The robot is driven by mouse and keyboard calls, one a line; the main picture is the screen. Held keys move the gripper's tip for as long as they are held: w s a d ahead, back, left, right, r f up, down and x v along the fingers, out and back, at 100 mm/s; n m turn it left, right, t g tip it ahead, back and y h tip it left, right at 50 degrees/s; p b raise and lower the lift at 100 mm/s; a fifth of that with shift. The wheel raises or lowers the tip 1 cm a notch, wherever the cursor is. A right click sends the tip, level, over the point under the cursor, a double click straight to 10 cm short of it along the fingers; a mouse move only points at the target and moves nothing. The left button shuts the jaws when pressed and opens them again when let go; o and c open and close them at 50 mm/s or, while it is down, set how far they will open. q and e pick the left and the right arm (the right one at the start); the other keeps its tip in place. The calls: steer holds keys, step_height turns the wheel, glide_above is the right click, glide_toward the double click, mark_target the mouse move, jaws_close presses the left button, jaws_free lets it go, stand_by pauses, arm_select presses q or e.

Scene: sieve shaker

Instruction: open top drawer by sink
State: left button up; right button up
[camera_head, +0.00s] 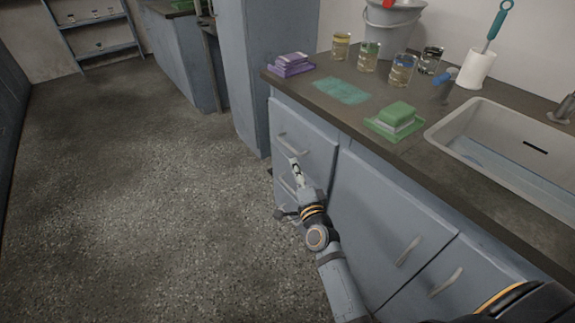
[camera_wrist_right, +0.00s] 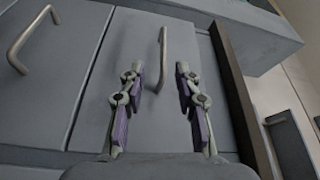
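The top drawer (camera_head: 311,137) is a grey-blue front just under the dark counter, left of the sink (camera_head: 515,140). It looks shut. Its metal bar handle (camera_head: 296,146) also shows in the wrist view (camera_wrist_right: 162,50). My right gripper (camera_head: 294,163) is just below and in front of this handle in the head view. In the wrist view my right gripper (camera_wrist_right: 160,72) is open, with the handle's near end lying between its two fingers. I see no clear contact with either finger. My left gripper is not in view.
A lower drawer handle (camera_wrist_right: 30,38) lies left in the wrist view. A cabinet door handle (camera_head: 408,251) stands right of my arm. Sponges (camera_head: 397,114), a cloth (camera_head: 341,90) and several glass beakers (camera_head: 368,57) are on the counter. The floor (camera_head: 150,190) at left is clear.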

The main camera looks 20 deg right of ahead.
mark_target(288, 146)
steer(key=w, duration=0.2)
steer(key=w+r+p, duration=0.1)
steer(key=w, duration=0.1)
steer(key=w+p, duration=0.1)
steer(key=shift+w+d+r, duration=0.15)
steer(key=shift+w+r, duration=0.1)
steer(key=shift+w, duration=0.15)
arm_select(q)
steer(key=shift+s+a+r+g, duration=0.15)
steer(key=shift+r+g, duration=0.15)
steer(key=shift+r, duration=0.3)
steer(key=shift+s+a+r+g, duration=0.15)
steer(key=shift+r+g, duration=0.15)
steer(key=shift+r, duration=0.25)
arm_select(e)
steer(key=shift+w+d+f, duration=0.1)
steer(key=shift+w, duration=2.25)
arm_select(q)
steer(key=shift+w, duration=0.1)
arm_select(e)
jaws_close()
